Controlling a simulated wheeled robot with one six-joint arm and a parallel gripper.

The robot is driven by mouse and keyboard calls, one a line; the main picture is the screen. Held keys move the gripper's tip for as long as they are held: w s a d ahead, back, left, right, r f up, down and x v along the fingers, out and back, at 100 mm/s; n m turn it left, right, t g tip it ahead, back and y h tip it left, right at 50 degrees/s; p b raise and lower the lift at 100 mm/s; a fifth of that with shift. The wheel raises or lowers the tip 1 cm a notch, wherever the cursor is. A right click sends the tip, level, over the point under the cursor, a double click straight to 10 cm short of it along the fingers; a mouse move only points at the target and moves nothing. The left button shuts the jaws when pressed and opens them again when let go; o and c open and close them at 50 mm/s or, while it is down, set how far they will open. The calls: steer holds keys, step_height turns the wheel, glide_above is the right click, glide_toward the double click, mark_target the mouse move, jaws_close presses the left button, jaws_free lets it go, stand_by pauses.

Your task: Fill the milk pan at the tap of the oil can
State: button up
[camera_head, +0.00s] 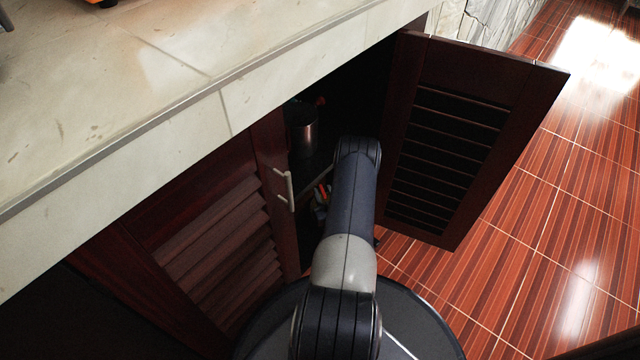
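A metallic, round-sided vessel (301,128) stands inside the dark open cupboard under the counter; it may be the milk pan, but only part of it shows. A small red bit shows beside its rim. My arm reaches toward the cupboard opening, and its far end is hidden behind my own arm link and in the shadow. I cannot see my gripper or whether it holds anything. No oil can or tap can be made out for certain.
The right louvred door (450,130) stands wide open; the left louvred door (215,235) with a pale handle (285,188) is beside the opening. Small coloured items (319,205) sit low inside. The stone counter (120,110) is above, with an orange object (101,2) cut off at its edge.

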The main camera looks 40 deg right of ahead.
steer(key=shift+w, duration=0.1)
jaws_close()
stand_by(0.4)
steer(key=shift+w, duration=0.1)
steer(key=shift+w+a+m+g+h, duration=0.15)
steer(key=shift+m+g+h, duration=0.2)
steer(key=shift+h, duration=0.2)
steer(key=shift+w+a+m+g+h, duration=0.15)
steer(key=shift+m+g+h, duration=0.1)
steer(key=shift+m+h, duration=0.25)
steer(key=shift+a+m+g+h+b, duration=0.15)
steer(key=shift+m+g+h+b, duration=0.4)
steer(key=shift+m+g+h, duration=0.4)
steer(key=shift+r, duration=0.1)
